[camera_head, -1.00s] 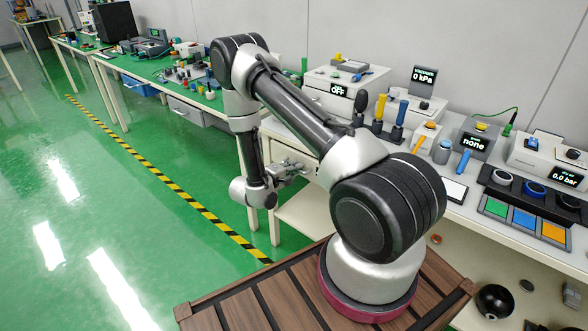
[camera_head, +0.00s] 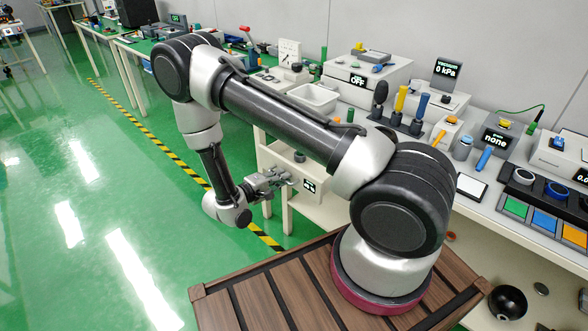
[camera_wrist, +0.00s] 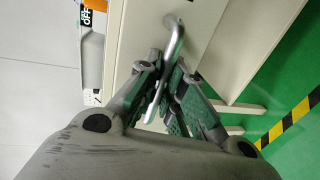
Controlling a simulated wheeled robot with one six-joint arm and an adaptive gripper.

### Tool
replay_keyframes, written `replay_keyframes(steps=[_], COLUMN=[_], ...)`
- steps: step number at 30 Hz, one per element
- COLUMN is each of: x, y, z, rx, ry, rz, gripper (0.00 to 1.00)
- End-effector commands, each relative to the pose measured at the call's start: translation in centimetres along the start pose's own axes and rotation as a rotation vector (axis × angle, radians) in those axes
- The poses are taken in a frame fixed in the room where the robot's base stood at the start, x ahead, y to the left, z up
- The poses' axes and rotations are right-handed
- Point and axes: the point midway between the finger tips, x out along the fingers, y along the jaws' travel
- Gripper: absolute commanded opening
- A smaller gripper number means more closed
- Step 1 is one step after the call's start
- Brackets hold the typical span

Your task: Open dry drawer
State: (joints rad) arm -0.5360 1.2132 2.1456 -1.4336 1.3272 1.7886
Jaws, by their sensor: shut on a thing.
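A cream drawer (camera_head: 278,154) sticks out under the bench top, with a dark round object (camera_head: 299,156) showing in or just above it. Its front (camera_wrist: 145,32) fills the upper middle of the wrist view and carries a bent metal handle (camera_wrist: 174,45). My gripper (camera_head: 284,178) is at the drawer front, and in the wrist view its fingers (camera_wrist: 160,92) are closed around the handle bar. My arm and gripper hide part of the drawer in the head view.
The bench (camera_head: 478,203) holds several devices and a rack of upright tools (camera_head: 410,110). A white bin (camera_head: 312,98) stands near the bench's far end. Open green floor with a yellow-black stripe (camera_head: 150,133) lies left of my arm.

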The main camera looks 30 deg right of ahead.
Motion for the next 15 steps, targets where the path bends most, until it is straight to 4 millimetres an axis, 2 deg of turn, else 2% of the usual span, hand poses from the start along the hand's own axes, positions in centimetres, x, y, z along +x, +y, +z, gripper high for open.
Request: replay_keyframes(steps=[1,6,15], x=[-1.1,-3.6,-5.6], y=[-0.3,-0.8,-1.2], z=[-0.1,0.0,0.0], rx=[-0.001,0.0,-0.001], ry=[0.005,0.002,-0.001], rz=[-0.001,-0.001,-0.001], gripper=[0.0,0.0,0.0])
